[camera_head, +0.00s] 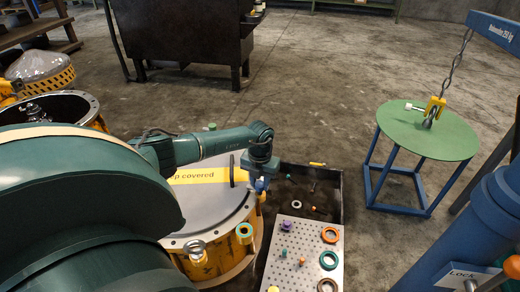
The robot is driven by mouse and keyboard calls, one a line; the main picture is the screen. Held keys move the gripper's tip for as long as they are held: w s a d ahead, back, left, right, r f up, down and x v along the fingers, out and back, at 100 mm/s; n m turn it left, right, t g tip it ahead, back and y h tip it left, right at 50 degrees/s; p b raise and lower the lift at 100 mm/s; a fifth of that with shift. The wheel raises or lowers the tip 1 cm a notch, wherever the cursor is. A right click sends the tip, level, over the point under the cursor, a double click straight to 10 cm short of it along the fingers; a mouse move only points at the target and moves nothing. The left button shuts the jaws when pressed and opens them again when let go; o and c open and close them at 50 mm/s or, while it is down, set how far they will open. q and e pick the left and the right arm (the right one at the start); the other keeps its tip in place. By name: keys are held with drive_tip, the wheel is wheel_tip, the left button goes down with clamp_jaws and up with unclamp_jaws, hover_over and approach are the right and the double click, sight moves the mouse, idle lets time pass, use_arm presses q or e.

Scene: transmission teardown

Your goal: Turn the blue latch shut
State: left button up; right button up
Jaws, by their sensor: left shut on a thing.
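The blue latch (260,185) is a small blue piece at the right edge of the round drum-like housing (215,205). The housing has a grey lid with a yellow band reading "p covered". My left gripper (259,178) comes in from the left, points down over the housing's edge and is shut on the blue latch. The fingertips hide part of the latch, and its exact angle is too small to tell. My right gripper is not in view.
A dark tray (335,185) with a perforated plate (306,252) holding rings and small parts lies right of the housing. A green-topped stand (425,130) with a hanging hook and a blue hoist (495,30) are at the right.

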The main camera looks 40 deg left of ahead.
sight(260, 184)
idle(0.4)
use_arm(q)
drive_tip(key=o, duration=1)
drive_tip(key=shift+c, duration=0.2)
drive_tip(key=shift+r, duration=0.1)
wheel_tip(260, 184, up, 13)
drive_tip(key=p, duration=0.4)
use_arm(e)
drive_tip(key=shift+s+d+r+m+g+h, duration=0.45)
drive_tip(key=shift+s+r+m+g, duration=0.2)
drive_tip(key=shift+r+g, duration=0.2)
